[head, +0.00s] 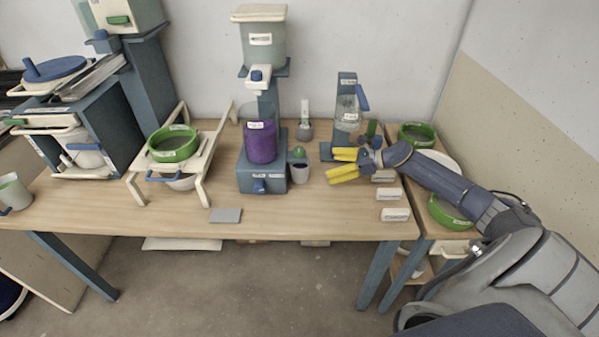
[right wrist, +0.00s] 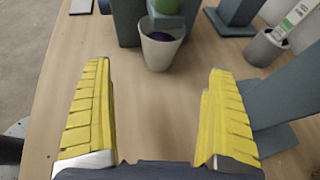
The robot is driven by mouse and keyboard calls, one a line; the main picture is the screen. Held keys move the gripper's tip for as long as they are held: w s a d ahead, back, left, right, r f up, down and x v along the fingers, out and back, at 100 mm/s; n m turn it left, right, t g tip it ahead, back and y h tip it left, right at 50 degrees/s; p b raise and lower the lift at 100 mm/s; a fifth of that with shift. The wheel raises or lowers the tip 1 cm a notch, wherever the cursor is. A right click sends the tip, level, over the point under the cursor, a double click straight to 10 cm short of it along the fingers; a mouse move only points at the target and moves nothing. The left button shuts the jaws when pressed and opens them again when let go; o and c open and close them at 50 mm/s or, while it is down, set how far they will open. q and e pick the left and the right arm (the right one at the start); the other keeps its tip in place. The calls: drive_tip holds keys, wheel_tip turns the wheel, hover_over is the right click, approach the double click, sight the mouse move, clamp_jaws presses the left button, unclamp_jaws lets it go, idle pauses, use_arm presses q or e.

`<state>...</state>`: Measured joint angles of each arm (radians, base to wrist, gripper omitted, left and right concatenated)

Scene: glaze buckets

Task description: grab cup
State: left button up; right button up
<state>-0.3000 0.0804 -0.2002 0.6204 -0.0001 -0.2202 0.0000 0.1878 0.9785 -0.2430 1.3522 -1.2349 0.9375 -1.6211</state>
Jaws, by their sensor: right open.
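A small grey cup (head: 300,174) stands on the table just right of the blue dispenser base (head: 262,179), below a round green part (head: 299,152). In the right wrist view the cup (right wrist: 160,54) is upright, with something dark purple inside. My right gripper (head: 331,166) is open and empty, right of the cup, its yellow fingers pointing toward it. In the right wrist view the cup is beyond the open fingertips (right wrist: 157,68), roughly centred between them and apart from both. A pale green mug (head: 14,192) stands at the table's far left. My left gripper is not in view.
A purple container (head: 261,142) sits on the dispenser. A blue stand with a clear vessel (head: 346,112) is behind my right gripper. Another grey cup (head: 304,131) is at the back. A green bowl (head: 173,143) sits on a white rack. The table front is mostly clear.

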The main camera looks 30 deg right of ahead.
sight(300, 169)
drive_tip(key=x, duration=0.7)
drive_tip(key=shift+w+a, duration=0.15)
drive_tip(key=shift+x, duration=2.7)
drive_tip(key=shift+w+r, duration=0.1)
drive_tip(key=shift+c, duration=0.3)
drive_tip(key=c, duration=1.5)
